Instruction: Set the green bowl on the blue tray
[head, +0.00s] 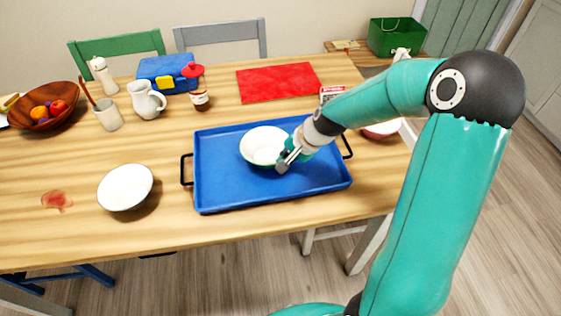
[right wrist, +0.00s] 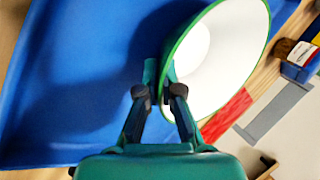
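The green bowl (head: 264,146), white inside with a green rim and outside, is over the middle of the blue tray (head: 222,193). In the right wrist view the bowl (right wrist: 222,58) is at the upper right, with the tray (right wrist: 50,110) behind it. My right gripper (head: 285,162) is at the bowl's near right rim. In the right wrist view its fingers (right wrist: 160,92) close around the bowl's wall. A dark shadow lies on the tray beside the bowl; I cannot tell whether the bowl touches the tray. My left gripper is out of view.
A white bowl (head: 125,187) stands left of the tray, near a red stain (head: 56,200). Behind are a white jug (head: 146,99), a jar (head: 199,98), a blue box (head: 168,74) and a red mat (head: 278,82). A reddish bowl (head: 381,131) is partly hidden behind my right arm.

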